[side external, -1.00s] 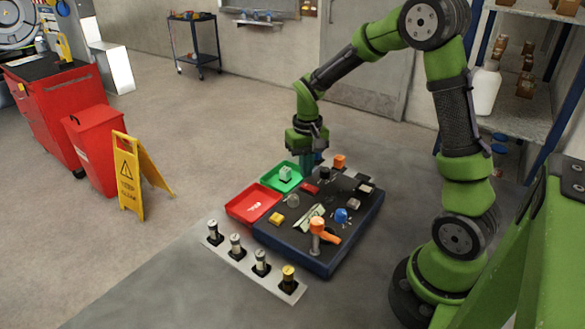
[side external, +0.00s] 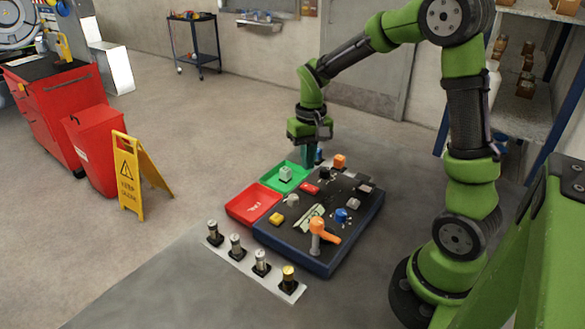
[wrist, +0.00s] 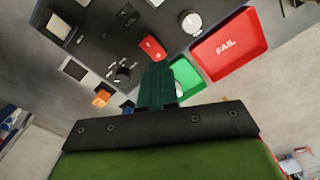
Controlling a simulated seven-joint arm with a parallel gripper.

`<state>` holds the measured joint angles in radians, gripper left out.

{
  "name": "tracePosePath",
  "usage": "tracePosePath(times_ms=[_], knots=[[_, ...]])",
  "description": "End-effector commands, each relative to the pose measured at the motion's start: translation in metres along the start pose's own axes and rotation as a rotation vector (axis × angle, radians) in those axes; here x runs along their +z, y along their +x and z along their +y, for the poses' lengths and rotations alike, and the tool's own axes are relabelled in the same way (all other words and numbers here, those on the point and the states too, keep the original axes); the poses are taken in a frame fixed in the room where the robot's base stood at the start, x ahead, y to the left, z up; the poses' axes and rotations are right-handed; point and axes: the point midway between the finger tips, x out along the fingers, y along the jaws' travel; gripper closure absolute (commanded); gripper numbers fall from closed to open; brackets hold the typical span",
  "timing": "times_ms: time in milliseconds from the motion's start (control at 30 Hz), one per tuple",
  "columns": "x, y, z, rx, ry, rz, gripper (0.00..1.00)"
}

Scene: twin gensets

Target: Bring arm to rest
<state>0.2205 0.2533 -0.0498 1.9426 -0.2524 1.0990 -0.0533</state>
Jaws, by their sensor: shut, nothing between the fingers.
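My green arm reaches over the far end of a dark work board (side external: 318,261). My gripper (side external: 307,160) points down above the board's far edge, beside the green tray (side external: 272,179). Its fingers are shut and empty; they show in the wrist view (wrist: 157,84) as a dark green block. The green tray holds a small pale block (side external: 286,174). In the wrist view the fingers partly cover the green tray (wrist: 186,76).
A red tray (side external: 240,213), marked FAIL in the wrist view, adjoins the green one. The board carries an orange-topped part (side external: 318,226), a blue part (side external: 341,215) and several others. A plate with upright cylinders (side external: 290,290) lies in front. A yellow sign (side external: 130,180) stands left.

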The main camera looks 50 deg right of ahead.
Motion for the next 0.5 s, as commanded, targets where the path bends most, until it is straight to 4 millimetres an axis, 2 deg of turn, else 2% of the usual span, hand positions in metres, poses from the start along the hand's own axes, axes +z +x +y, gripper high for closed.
tracePosePath(times_ms=[167,300,500], knots=[[0.043,-0.037,-0.019,-0.094,-0.024,0.106,1.00],[0.084,-0.067,-0.032,-0.184,-0.056,0.209,1.00],[0.138,-0.096,-0.041,-0.306,-0.114,0.355,1.00]])
